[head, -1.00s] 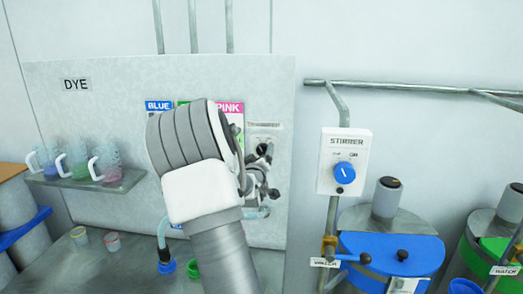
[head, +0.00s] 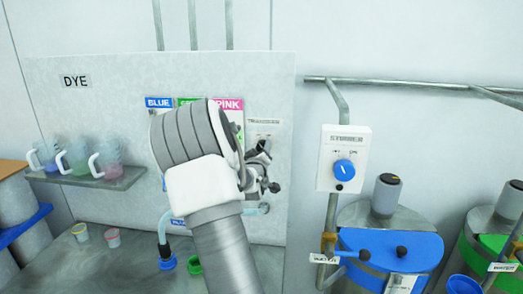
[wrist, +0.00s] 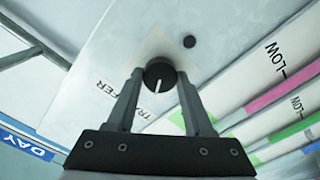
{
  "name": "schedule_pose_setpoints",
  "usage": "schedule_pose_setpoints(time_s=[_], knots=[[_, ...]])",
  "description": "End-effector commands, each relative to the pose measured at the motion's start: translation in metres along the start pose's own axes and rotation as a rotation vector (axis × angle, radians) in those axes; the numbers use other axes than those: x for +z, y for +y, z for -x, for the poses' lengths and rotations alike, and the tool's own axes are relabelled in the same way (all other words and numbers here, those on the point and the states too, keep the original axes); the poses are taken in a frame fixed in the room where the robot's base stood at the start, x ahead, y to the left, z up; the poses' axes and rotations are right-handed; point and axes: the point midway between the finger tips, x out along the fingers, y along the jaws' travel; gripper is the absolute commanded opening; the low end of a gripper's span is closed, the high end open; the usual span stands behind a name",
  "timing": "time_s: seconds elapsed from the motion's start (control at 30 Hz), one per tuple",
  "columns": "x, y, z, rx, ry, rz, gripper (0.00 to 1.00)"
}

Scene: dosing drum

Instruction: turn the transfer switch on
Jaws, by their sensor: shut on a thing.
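The transfer switch is a round black knob (wrist: 158,70) with a white pointer line on a pale plate. In the wrist view, the pointer aims down the picture, towards my palm. The two fingers of my gripper (wrist: 160,76) are shut on the knob, one on each side. One finger covers part of the TRANSFER label (wrist: 104,84). A small dark round spot (wrist: 189,41) is on the plate beside the knob. In the head view, my gripper (head: 265,148) is at the dye panel's right side, just below a small label plate (head: 264,122); the knob is hard to make out there.
The dye panel (head: 110,125) has blue, green and pink strips, partly behind my arm. A shelf (head: 120,180) with several jugs is at left. The stirrer box (head: 344,150) with a blue knob is close on the right, above a blue-lidded drum (head: 390,243).

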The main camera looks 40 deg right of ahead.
Motion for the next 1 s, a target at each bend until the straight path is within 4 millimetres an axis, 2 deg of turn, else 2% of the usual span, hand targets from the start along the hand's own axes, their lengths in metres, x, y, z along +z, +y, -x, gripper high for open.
schedule_pose_setpoints(time_s=[0.27,0.47,1.0], knots=[[0.0016,-0.0011,0.0001,0.001,0.001,-0.03,0.0],[0.0045,-0.003,0.0,0.002,0.003,-0.123,0.0],[0.0058,-0.0035,0.0003,0.001,0.005,-0.582,0.0]])
